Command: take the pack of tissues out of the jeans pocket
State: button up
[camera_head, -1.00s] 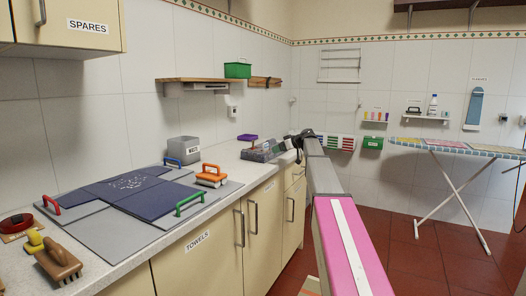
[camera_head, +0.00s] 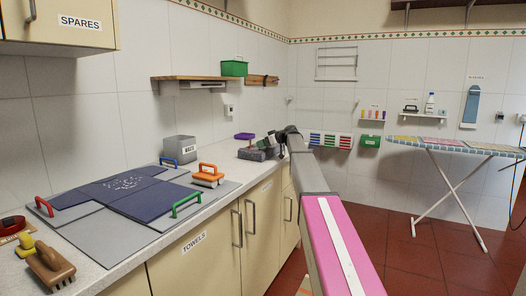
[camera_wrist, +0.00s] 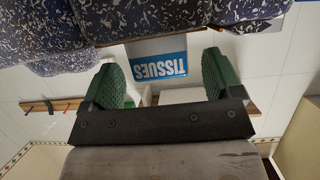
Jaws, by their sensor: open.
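A pack of tissues (camera_wrist: 157,68), pale grey with a blue band lettered TISSUES upside down, shows in the wrist view. It sits against the lower edge of speckled dark blue cloth (camera_wrist: 175,20), which seems to be the jeans; how deep the pack sits in the pocket is hidden. My gripper (camera_wrist: 163,75) is open, its two green ridged fingers on either side of the pack with gaps between. In the head view my gripper (camera_head: 268,142) is small and dark at the far end of the counter. I cannot make out the pack there.
The counter (camera_head: 115,258) runs along the left wall. A wall shelf (camera_head: 195,78) hangs above. An ironing board (camera_head: 450,146) stands right, with open floor before it.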

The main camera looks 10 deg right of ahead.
jog(key=x, duration=0.2)
jog(key=shift+w+a+f, duration=0.15)
jog(key=shift+w+a, duration=0.1)
jog(key=c, duration=1)
